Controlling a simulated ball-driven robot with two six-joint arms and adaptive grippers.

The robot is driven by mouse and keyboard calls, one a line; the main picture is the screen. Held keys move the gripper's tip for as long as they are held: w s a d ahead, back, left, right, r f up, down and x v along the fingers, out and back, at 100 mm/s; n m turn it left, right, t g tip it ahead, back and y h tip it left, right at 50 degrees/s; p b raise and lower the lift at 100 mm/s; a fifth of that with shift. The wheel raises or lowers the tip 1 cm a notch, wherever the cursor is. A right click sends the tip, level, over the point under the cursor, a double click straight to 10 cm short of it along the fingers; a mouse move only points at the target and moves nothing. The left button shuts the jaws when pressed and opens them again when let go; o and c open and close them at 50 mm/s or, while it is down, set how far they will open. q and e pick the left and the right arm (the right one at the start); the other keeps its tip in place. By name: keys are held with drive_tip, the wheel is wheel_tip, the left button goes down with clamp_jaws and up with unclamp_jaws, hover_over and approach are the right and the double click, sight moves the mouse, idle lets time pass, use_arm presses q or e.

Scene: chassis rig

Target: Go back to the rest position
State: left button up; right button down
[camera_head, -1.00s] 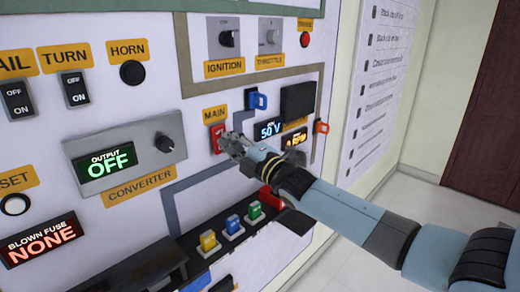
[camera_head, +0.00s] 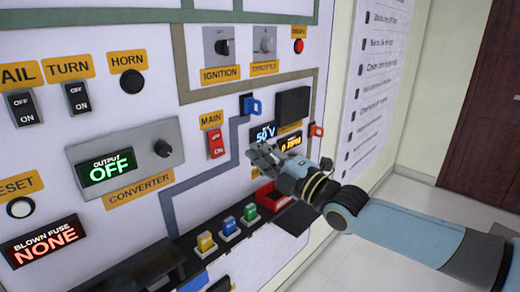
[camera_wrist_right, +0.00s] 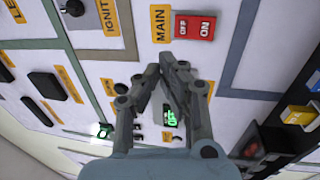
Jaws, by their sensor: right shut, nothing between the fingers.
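My right gripper (camera_head: 262,152) is in front of the panel, below and right of the red MAIN switch (camera_head: 215,143), and apart from it. Its fingers are together with nothing between them. In the right wrist view the gripper (camera_wrist_right: 165,75) points at the panel, and the MAIN switch (camera_wrist_right: 194,27) lies beyond its fingertips. The fingers hide part of the small displays behind them. My left gripper is not in view.
Open floor (camera_head: 400,210) lies to the right, before a brown door (camera_head: 490,120).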

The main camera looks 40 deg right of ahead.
drive_tip(key=shift+f, duration=0.1)
idle(0.4)
drive_tip(key=s+f+m+g+h+b, duration=0.1)
drive_tip(key=s+f+m+g+b, duration=0.2)
drive_tip(key=f, duration=1.2)
drive_tip(key=s+f+m+g+h+b, duration=0.15)
drive_tip(key=s+f+b, duration=0.4)
drive_tip(key=f, duration=0.95)
drive_tip(key=s+f+m+g+b, duration=0.25)
drive_tip(key=s+f+b, duration=0.2)
drive_tip(key=f, duration=0.95)
drive_tip(key=s+a+f+m+g+b, duration=0.2)
drive_tip(key=s+f+m+g, duration=0.15)
drive_tip(key=s+f, duration=0.6)
drive_tip(key=s+a+f+m+g+b, duration=0.2)
drive_tip(key=s+a+f+g+b, duration=0.15)
drive_tip(key=s+f, duration=0.65)
drive_tip(key=s+f+m+g, duration=0.2)
drive_tip(key=s+f+m, duration=0.1)
drive_tip(key=s, duration=0.4)
drive_tip(key=s+a+f+m+g, duration=0.1)
drive_tip(key=s+f+m+g, duration=0.2)
drive_tip(key=s, duration=0.4)
drive_tip(key=shift+s+f, duration=0.3)
drive_tip(key=shift+f, duration=0.15)
